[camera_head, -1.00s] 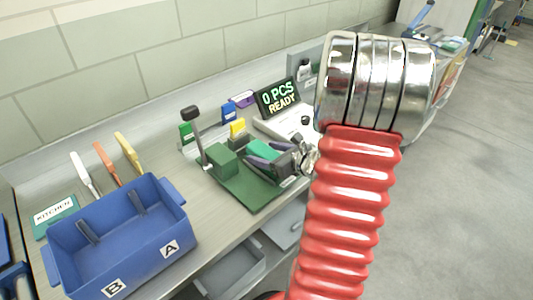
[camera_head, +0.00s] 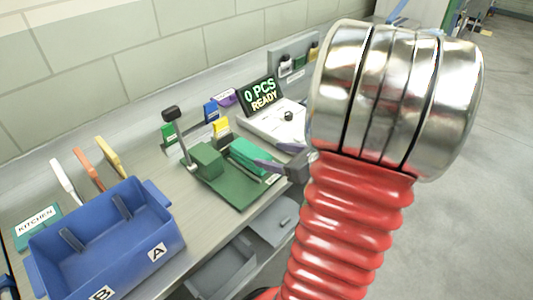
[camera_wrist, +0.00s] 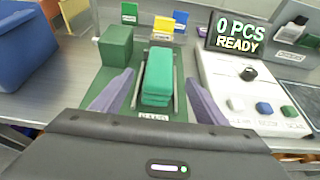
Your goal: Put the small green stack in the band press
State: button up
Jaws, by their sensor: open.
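The small green stack (camera_wrist: 159,76) lies lengthwise on the dark green base plate of the band press (camera_wrist: 105,80), beside its green block, between thin rails. It also shows in the head view (camera_head: 250,156) on the press plate (camera_head: 238,192). My gripper (camera_wrist: 160,100) is open, its two purple-grey fingers apart on either side of the stack's near end, not closed on it. In the head view my gripper (camera_head: 268,164) is at the right edge of the press, partly hidden by my arm. The press lever with a black knob (camera_head: 171,114) stands raised.
A white control box (camera_wrist: 238,98) with a knob and buttons sits right of the press, under a display (camera_wrist: 236,34) reading "0 PCS READY". A blue bin (camera_head: 110,240) stands at the left. Yellow, blue and green cards stand behind the press.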

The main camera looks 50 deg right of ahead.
jog(key=shift+s+r, duration=0.2)
jog(key=shift+s, duration=0.4)
dwell(0.3)
jog(key=w+a+r+n+g+y, duration=0.15)
jog(key=a+n+g+y, duration=0.45)
jog(key=a+n, duration=1.45)
jog(key=s+a+r+n+g+h, duration=0.2)
jog(key=s+a+r+n+h, duration=0.4)
jog(key=a+n, duration=0.5)
jog(key=shift+s+r+n, duration=0.4)
jog(key=shift+r+n, duration=0.25)
jog(key=shift+n, duration=1.4)
jog(key=shift+a, duration=0.1)
jog(key=shift+c, duration=0.4)
